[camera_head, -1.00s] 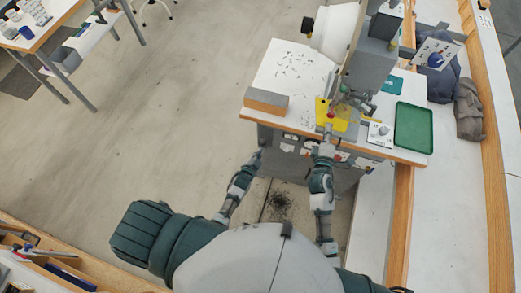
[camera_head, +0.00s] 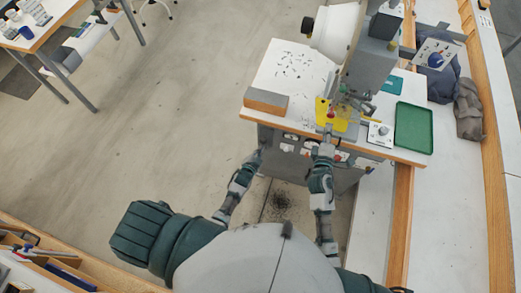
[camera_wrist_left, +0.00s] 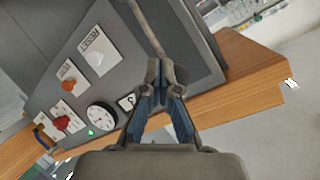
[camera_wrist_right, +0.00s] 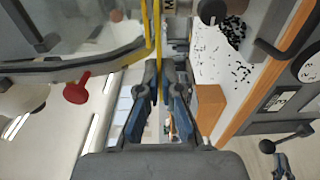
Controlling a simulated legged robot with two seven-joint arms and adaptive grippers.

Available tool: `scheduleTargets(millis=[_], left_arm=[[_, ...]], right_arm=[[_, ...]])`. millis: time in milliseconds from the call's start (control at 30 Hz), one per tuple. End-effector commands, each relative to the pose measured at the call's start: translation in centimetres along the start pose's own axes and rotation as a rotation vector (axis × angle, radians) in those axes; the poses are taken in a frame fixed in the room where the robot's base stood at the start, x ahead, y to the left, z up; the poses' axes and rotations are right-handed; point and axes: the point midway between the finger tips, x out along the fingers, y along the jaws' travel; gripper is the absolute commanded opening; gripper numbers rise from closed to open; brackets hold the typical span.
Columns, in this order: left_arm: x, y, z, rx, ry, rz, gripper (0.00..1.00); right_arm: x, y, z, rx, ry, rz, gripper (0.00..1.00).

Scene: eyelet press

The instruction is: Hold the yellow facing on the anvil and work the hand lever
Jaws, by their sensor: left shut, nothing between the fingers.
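The yellow facing (camera_head: 349,118) lies on the press over the anvil area; the anvil itself is hidden. It shows edge-on as a thin yellow strip (camera_wrist_right: 157,30) in the right wrist view. My right gripper (camera_head: 328,131) is at its front edge, with the strip running between its nearly closed fingers (camera_wrist_right: 158,72). My left gripper (camera_head: 262,152) is shut and empty at the press's front left. In the left wrist view its fingertips (camera_wrist_left: 160,68) are close to a thin grey rod (camera_wrist_left: 149,28). A lever with a dark ball knob (camera_wrist_right: 267,146) is near the left gripper in the right wrist view.
A red knob (camera_wrist_right: 76,92) is beside the right fingers. The control panel (camera_wrist_left: 70,85) has switches and a gauge.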

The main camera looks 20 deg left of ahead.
Motion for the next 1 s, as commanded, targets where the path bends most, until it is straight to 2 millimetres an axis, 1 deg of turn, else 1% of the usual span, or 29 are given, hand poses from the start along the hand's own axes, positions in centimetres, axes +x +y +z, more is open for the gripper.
scheduleTargets(millis=[667,1000], left_arm=[[0.1,-0.2,-0.2,0.000,0.003,-0.002,0.00],[-0.9,0.6,0.5,0.000,0.003,-0.002,0.00]], right_arm=[[0.0,0.0,0.0,0.000,0.000,0.001,0.00],[0.0,0.0,0.0,0.000,0.000,0.000,0.00]])
